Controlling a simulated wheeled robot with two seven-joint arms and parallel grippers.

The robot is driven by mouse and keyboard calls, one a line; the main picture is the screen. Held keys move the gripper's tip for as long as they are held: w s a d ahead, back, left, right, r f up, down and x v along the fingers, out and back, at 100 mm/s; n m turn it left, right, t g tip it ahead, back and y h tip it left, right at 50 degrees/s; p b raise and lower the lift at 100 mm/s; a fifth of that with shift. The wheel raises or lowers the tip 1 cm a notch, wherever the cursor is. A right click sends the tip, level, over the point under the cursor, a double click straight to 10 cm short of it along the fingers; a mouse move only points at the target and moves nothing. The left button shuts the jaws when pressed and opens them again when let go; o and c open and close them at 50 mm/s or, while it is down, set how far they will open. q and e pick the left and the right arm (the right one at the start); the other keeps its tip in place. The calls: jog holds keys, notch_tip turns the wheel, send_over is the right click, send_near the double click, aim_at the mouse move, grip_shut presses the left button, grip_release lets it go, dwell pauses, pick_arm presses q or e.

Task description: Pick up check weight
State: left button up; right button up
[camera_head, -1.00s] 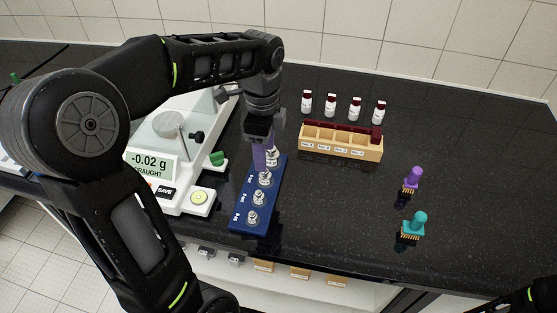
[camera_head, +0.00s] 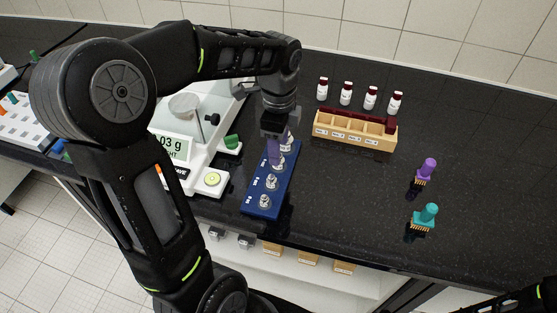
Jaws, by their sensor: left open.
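Several silvery check weights stand in a row on a blue tray (camera_head: 259,206). The nearest weight (camera_head: 264,201) and the one behind it (camera_head: 271,182) show clearly. Another weight (camera_head: 279,163) stands further back, close to the gripper. The farthest weight (camera_head: 287,144) is partly hidden behind the gripper. I cannot tell whether the fingers touch a weight. Only a dark part of my right arm shows at the lower right corner; its gripper is not visible.
A white balance (camera_head: 210,181) with a lit display stands left of the tray. A wooden rack (camera_head: 352,132) and several red-capped vials (camera_head: 346,94) stand behind, to the right. A purple-handled brush (camera_head: 427,169) and a teal one (camera_head: 425,216) stand on the right. The dark counter between is clear.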

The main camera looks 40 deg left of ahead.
pick_arm(q)
notch_tip(320, 180, down, 5)
jog(key=shift+r+p, duration=0.2)
jog(key=shift+p, duration=0.3)
jog(key=shift+c, duration=0.3)
grip_shut()
dwell(0.5)
